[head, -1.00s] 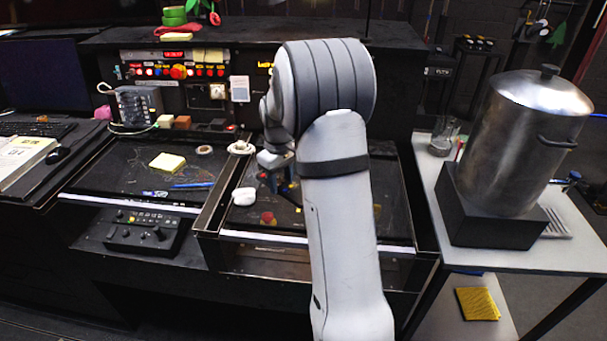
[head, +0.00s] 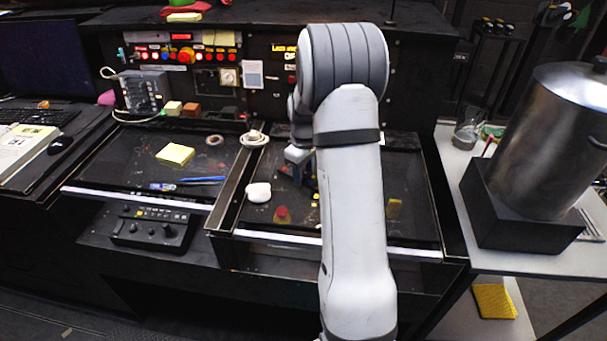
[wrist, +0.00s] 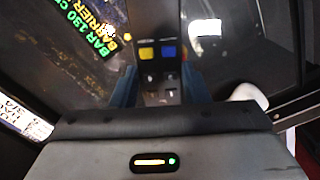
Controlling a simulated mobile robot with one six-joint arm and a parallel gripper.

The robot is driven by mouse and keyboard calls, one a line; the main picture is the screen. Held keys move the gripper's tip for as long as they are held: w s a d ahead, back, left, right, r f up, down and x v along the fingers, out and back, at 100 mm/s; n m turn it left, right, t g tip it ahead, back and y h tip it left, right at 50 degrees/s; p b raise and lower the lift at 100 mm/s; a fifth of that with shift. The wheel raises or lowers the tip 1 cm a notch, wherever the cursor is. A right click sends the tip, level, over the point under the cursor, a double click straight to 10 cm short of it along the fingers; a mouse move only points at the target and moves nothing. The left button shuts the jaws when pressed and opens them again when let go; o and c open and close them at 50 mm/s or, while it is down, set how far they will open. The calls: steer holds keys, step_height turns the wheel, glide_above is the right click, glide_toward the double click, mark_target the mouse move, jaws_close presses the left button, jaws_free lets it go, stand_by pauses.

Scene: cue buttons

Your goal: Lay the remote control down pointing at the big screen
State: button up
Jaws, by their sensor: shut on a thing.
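My gripper (wrist: 158,90) is shut on a dark remote control (wrist: 158,30) with a yellow and a blue button, seen between its blue fingers in the wrist view. The remote's far end runs out of the top of that view. In the head view my gripper (head: 303,172) is low over the right black tray, partly hidden by my arm, and the remote cannot be made out there. A large dark monitor (head: 40,75) stands at the far left; I cannot tell whether it is the big screen.
A white rounded object (head: 258,192) and a red knob (head: 282,215) are in the right tray (head: 390,238). The left tray (head: 110,165) holds yellow notes (head: 175,153) and pens. A steel pot (head: 545,140) stands at right. Lit text (wrist: 85,30) shows in the wrist view.

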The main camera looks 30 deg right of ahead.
mark_target(304, 176)
steer(key=shift+f, duration=0.65)
steer(key=shift+f, duration=0.15)
steer(key=o, duration=1)
step_height(304, 176, up, 12)
steer(key=s+a+r+m+t, duration=0.1)
steer(key=s+a+r, duration=0.2)
steer(key=s+a, duration=0.2)
steer(key=s+a+r+m, duration=0.1)
steer(key=s+a+r, duration=0.25)
steer(key=s, duration=0.25)
steer(key=s+a+m, duration=0.1)
steer(key=s+a, duration=0.1)
steer(key=s, duration=0.3)
steer(key=s+a+f+m+t, duration=0.1)
steer(key=s+a, duration=0.2)
steer(key=s, duration=0.2)
steer(key=s+a+f+m, duration=0.1)
steer(key=s+a, duration=0.1)
steer(key=s, duration=0.3)
steer(key=shift+s+a+f+m+t+b, duration=0.15)
steer(key=shift+a+m+t+b, duration=0.15)
steer(key=shift+t, duration=0.1)
